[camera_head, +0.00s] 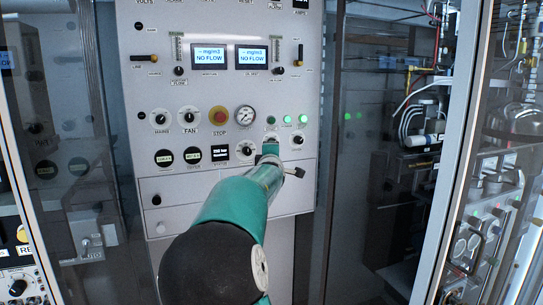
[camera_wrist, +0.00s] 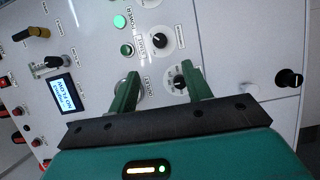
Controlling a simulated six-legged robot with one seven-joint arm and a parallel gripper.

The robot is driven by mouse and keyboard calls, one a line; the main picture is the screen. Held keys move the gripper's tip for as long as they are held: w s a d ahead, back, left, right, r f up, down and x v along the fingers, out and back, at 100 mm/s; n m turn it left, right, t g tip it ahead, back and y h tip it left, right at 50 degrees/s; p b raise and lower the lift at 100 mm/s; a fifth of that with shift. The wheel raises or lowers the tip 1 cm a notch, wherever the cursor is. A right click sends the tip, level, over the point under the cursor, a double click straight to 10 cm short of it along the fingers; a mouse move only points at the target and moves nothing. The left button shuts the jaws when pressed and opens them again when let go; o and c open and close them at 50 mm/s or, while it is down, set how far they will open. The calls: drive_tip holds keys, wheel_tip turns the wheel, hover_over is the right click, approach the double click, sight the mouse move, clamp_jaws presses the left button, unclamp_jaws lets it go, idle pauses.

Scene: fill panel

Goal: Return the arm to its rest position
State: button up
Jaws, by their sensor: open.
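My gripper (camera_wrist: 160,72) is open, with its two green fingers apart and nothing held between them. It faces the light grey panel (camera_wrist: 225,45), and the fingertips are close to the panel's lower controls; whether they touch it I cannot tell. A black knob (camera_wrist: 181,82) shows beside one finger. In the head view my green arm stretches from the bottom of the picture up to the panel (camera_head: 145,100), and my gripper (camera_head: 270,150) is in front of its lower right controls, partly hiding them.
The panel carries two NO FLOW displays (camera_head: 210,57), a red stop button (camera_head: 219,115), a round gauge (camera_head: 245,118) and several green lights (camera_head: 287,119). Glass-fronted cabinets with wiring (camera_head: 425,120) stand at the right. A dark cabinet (camera_head: 65,130) stands at the left.

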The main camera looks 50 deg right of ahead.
drive_tip(key=shift+a, duration=0.1)
idle(0.6)
drive_tip(key=s+a+f+m+y, duration=0.1)
drive_tip(key=a+f+m+y, duration=0.2)
drive_tip(key=a, duration=0.7)
drive_tip(key=s+a+f+m+g+y, duration=0.15)
drive_tip(key=a+f+y, duration=0.3)
drive_tip(key=a, duration=0.55)
drive_tip(key=s+a+f+m+y, duration=0.1)
drive_tip(key=a+f+m+y, duration=0.2)
drive_tip(key=a, duration=0.8)
drive_tip(key=s+a+f+g+y, duration=0.2)
drive_tip(key=s+a+f, duration=0.3)
drive_tip(key=s+a, duration=0.4)
drive_tip(key=s+a+f+g+y, duration=0.1)
drive_tip(key=s+a+f+y, duration=0.1)
drive_tip(key=s+a+f, duration=0.3)
drive_tip(key=s+a, duration=0.4)
drive_tip(key=a, duration=0.6)
drive_tip(key=shift+s+g, duration=0.25)
drive_tip(key=shift+g, duration=0.1)
clamp_jaws()
drive_tip(key=shift+w, duration=0.1)
